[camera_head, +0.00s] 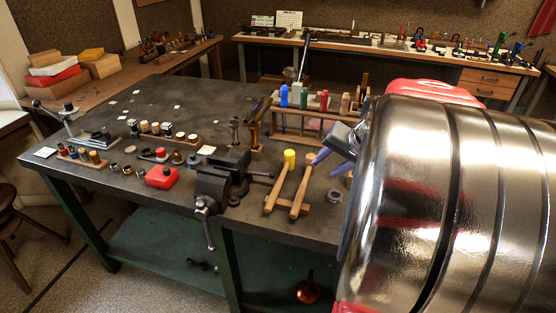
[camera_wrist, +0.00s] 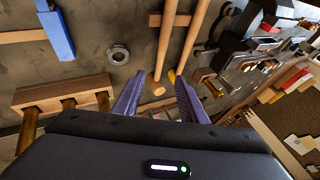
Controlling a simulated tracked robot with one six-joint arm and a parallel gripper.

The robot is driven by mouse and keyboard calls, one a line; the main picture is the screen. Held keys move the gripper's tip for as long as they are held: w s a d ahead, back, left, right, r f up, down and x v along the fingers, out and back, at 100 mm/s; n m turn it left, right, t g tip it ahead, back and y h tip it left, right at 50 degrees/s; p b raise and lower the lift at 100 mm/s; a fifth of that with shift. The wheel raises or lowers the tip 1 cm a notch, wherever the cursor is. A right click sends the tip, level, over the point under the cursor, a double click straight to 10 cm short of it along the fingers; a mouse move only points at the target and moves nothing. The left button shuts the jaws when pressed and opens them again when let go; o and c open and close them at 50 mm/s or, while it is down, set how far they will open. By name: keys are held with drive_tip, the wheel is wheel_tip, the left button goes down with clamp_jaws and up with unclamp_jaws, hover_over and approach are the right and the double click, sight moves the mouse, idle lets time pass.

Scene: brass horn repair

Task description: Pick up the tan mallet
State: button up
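The tan mallet lies on the dark bench. Its handle (camera_head: 300,195) shows in the head view, its top partly behind my gripper. In the wrist view its round wooden head (camera_wrist: 158,87) shows between my fingers, with the handle running up the picture. A yellow-headed mallet (camera_head: 290,158) lies beside it, just to its left in the head view. My gripper (camera_head: 325,164) is open above the tan head. Its two purple fingers also show in the wrist view (camera_wrist: 158,78), one on each side of the head, with no clear contact.
A vise (camera_head: 222,178) stands left of the mallets. A wooden tool rack (camera_head: 290,128) stands behind them. A grey ring (camera_head: 334,196) lies to the right. A wooden rest (camera_wrist: 180,20) lies under the handles. A red box (camera_head: 162,177) sits farther left.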

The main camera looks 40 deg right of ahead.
drive_tip(key=shift+f, duration=0.1)
hover_over(306, 182)
drive_tip(key=s, duration=0.3)
wheel_tip(306, 182, down, 7)
drive_tip(key=shift+d, duration=0.1)
drive_tip(key=shift+x, duration=2.55)
drive_tip(key=shift+s+f, duration=0.1)
drive_tip(key=shift+s, duration=0.05)
drive_tip(key=shift+c, duration=0.5)
clamp_jaws()
